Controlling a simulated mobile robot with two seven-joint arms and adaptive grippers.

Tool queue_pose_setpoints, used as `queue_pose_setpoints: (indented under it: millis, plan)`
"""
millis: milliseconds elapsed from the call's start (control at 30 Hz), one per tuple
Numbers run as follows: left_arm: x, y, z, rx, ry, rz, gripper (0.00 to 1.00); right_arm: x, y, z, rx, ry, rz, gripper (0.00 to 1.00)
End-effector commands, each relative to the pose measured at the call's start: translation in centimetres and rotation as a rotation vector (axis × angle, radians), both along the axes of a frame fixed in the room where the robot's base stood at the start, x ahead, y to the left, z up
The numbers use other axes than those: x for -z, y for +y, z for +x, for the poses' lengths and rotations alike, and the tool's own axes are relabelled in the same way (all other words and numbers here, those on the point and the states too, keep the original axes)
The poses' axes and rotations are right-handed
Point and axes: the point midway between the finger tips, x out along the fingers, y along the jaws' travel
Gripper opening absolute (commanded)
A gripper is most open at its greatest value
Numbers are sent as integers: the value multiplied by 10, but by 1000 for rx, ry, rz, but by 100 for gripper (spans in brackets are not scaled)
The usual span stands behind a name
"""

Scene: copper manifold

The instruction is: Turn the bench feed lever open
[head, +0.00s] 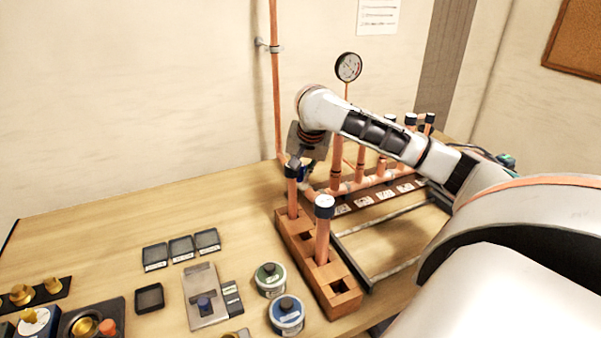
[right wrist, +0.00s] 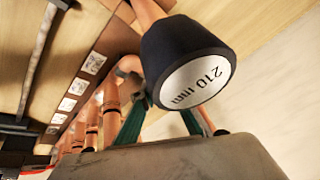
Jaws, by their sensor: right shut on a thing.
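My right gripper (head: 301,166) reaches down at the back of the bench, beside a capped copper tube (head: 292,193) in the wooden rack. In the right wrist view, a black cap marked 210 mm (right wrist: 190,65) blocks the space between the green fingers (right wrist: 160,120). The lever's angle cannot be made out. My left gripper is not in view.
The wooden rack (head: 342,299) holds another capped tube (head: 323,235). The copper manifold (head: 361,185) with several risers stands right of the gripper, a gauge (head: 348,67) behind it. Two round tins (head: 270,279) (head: 286,314) and small trays (head: 181,248) lie left. The back-left bench is clear.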

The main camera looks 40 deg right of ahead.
Motion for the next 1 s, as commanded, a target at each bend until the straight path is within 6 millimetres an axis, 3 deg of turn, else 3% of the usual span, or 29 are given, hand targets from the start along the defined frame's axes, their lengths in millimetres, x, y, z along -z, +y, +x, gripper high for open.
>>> queue_pose_setpoints:
  millis: [600, 1000]
  plan:
    - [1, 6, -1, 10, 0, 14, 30, 0, -25, -17, -384, 2, 1, 0]
    - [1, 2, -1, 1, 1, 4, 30, -1, -28, -18, -452, 0, 0, 0]
